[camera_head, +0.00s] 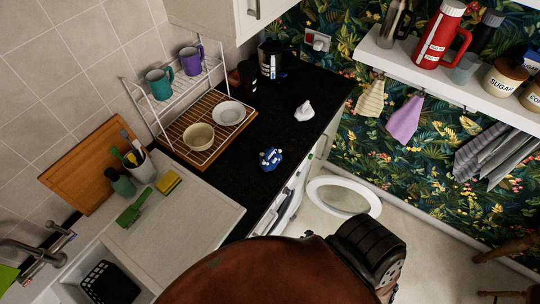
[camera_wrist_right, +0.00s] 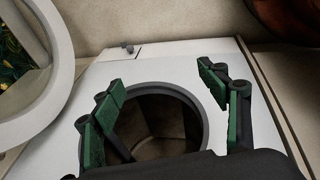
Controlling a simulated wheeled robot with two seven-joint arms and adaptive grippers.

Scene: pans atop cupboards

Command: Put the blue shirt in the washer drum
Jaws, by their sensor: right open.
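The blue shirt (camera_head: 270,159) is a small crumpled blue bundle with white patches on the black worktop, in the head view. The washer is below the worktop's front edge, its round door (camera_head: 343,196) swung open. In the right wrist view the washer's white front (camera_wrist_right: 110,75) shows the round drum opening (camera_wrist_right: 204,117), with no blue cloth visible inside. My right gripper (camera_wrist_right: 162,91) is open and empty, its green-padded fingers spread in front of the opening. In the head view my arm hides the area below the worktop, and the right fingers are not visible. My left gripper is not in view.
A white crumpled cloth (camera_head: 304,112) lies beyond the shirt. A dish rack (camera_head: 170,125) with a bowl (camera_head: 199,136) and plate (camera_head: 229,113) stands left of it. The open washer door also shows at the left of the right wrist view (camera_wrist_right: 62,65). Floor (camera_head: 425,225) is clear beyond the door.

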